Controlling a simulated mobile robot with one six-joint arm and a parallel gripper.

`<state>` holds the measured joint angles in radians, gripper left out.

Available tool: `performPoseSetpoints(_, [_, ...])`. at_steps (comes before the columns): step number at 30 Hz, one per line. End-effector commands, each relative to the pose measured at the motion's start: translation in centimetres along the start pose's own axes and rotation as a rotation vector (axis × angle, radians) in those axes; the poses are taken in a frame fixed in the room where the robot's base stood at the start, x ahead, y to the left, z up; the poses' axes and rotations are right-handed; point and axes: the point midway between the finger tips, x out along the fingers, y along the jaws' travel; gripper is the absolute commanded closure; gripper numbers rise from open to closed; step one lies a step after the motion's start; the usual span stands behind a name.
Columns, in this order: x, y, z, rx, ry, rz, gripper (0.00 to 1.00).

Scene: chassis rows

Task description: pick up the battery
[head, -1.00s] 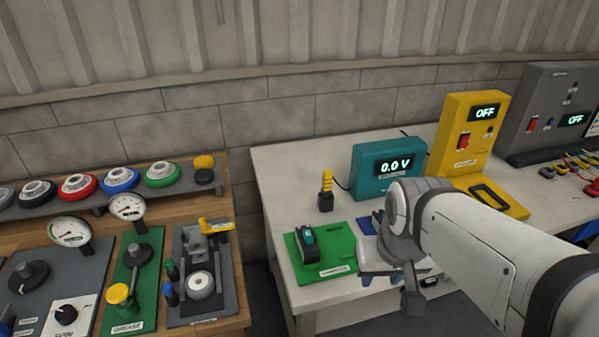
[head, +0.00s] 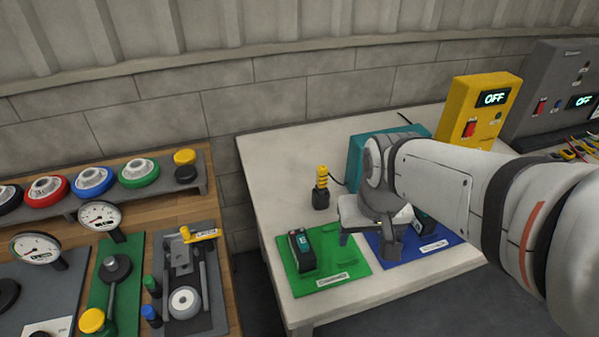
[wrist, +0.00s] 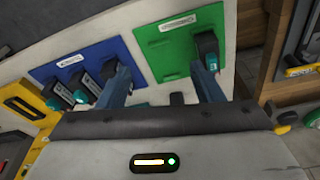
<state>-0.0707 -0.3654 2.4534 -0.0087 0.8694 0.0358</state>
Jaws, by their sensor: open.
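A black battery with a teal end (head: 301,251) stands on a green mat (head: 340,258) near the front left of the white bench. It also shows in the wrist view (wrist: 208,48), beyond the right finger, which partly covers its lower area. My gripper (head: 368,236) is open and empty, above the bench around the border of the green and blue mats. In the wrist view my gripper's (wrist: 162,88) two blue fingers are wide apart. The blue mat (wrist: 92,58) bears two similar dark batteries (wrist: 60,97) beside the left finger. My arm hides part of the blue mat in the head view.
A yellow-and-black stacked piece (head: 321,190) stands behind the green mat. A teal meter box (head: 358,158) and a yellow unit reading OFF (head: 482,112) stand at the back. A wooden bench (head: 212,222) with gauges and knobs is at left, across a gap.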

Motion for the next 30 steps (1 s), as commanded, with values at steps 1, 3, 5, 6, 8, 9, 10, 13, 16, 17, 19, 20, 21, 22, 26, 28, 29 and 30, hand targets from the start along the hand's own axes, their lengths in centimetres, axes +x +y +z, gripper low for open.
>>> performPoseSetpoints(1, [0.8,-0.9,-1.1,-0.028,-0.027,-0.005,0.36])
performPoseSetpoints(3, [2.1,-2.2,-2.7,-0.065,-0.055,-0.011,0.35])
performPoseSetpoints(5, [3.4,-3.4,-3.9,-0.096,-0.080,-0.015,0.35])
performPoseSetpoints(6, [4.3,-4.3,-4.8,-0.116,-0.094,-0.017,0.35])
performPoseSetpoints(8, [5.7,-5.5,-5.7,-0.144,-0.116,-0.019,0.35])
performPoseSetpoints(9, [6.6,-6.3,-6.3,-0.161,-0.129,-0.021,0.35])
performPoseSetpoints(10, [7.3,-6.8,-6.6,-0.173,-0.137,-0.021,0.35])
performPoseSetpoints(13, [9.1,-8.4,-7.5,-0.205,-0.162,-0.022,0.35])
performPoseSetpoints(16, [10.4,-9.5,-8.0,-0.225,-0.176,-0.023,0.35])
performPoseSetpoints(17, [10.7,-9.7,-8.0,-0.229,-0.179,-0.023,0.35])
performPoseSetpoints(19, [11.3,-10.0,-8.1,-0.235,-0.184,-0.023,0.35])
performPoseSetpoints(20, [11.6,-10.1,-8.1,-0.237,-0.186,-0.022,0.35])
performPoseSetpoints(21, [12.0,-10.1,-8.0,-0.238,-0.186,-0.023,0.35])
performPoseSetpoints(22, [12.3,-10.2,-7.9,-0.238,-0.187,-0.022,0.35])
performPoseSetpoints(26, [13.8,-10.2,-7.6,-0.238,-0.187,-0.022,0.35])
performPoseSetpoints(28, [14.5,-10.3,-7.4,-0.238,-0.188,-0.022,0.35])
performPoseSetpoints(29, [14.9,-10.3,-7.3,-0.239,-0.188,-0.022,0.35])
performPoseSetpoints(30, [15.4,-10.5,-7.2,-0.239,-0.188,-0.022,0.35])
